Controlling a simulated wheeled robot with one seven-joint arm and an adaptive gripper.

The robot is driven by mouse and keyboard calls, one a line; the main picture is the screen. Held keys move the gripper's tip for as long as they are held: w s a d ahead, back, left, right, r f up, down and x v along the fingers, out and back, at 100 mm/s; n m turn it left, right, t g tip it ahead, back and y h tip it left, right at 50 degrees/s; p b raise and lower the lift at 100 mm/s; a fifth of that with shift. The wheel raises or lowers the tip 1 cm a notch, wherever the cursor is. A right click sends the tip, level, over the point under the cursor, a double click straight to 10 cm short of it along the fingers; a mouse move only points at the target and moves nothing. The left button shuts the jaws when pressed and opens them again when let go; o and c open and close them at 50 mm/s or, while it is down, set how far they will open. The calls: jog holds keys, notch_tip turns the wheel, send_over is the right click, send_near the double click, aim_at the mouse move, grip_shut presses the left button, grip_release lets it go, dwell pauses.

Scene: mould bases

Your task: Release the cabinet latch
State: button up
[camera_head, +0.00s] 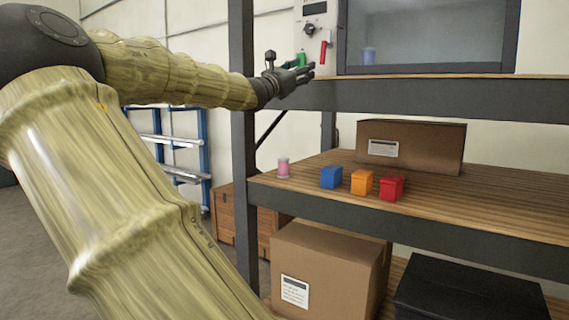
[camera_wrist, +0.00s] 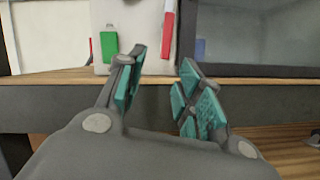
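The cabinet (camera_head: 511,40) stands on the upper shelf, with a dark-framed window and a pale panel (camera_head: 331,14) at its left. A red upright handle (camera_head: 323,52) is on the panel, perhaps the latch; it also shows in the wrist view (camera_wrist: 168,32). A dark knob (camera_head: 309,29) sits above it. A green piece (camera_head: 301,59) is at the panel's lower left, also in the wrist view (camera_wrist: 109,45). My gripper (camera_head: 305,73) is just below and left of the red handle. In the wrist view my gripper (camera_wrist: 159,68) is open and empty, its teal-padded fingers apart below the handle.
The upper shelf edge (camera_head: 430,97) runs below the panel, close to my gripper.

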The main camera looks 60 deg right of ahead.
jog(key=w+f+t+y, duration=0.1)
jog(key=w+f+y, duration=0.1)
jog(key=f, duration=1.2)
jog(key=w+f+t+y, duration=0.1)
jog(key=w+f+y, duration=0.2)
jog(key=f, duration=1.1)
jog(key=shift+w+d+p, duration=0.3)
jog(key=shift+w+p, duration=0.05)
jog(key=shift+w, duration=0.3)
jog(key=shift+r, duration=0.2)
notch_tip(320, 180, up, 16)
jog(key=s+m, duration=0.2)
jog(key=m, duration=1.4)
jog(key=m+h+p, duration=0.1)
jog(key=m+p, duration=0.2)
jog(key=m, duration=1.4)
send_near(322, 57)
jog(key=d, duration=0.9)
jog(key=shift+d, duration=0.15)
jog(key=shift+d+p, duration=0.3)
jog(key=shift+d, duration=0.35)
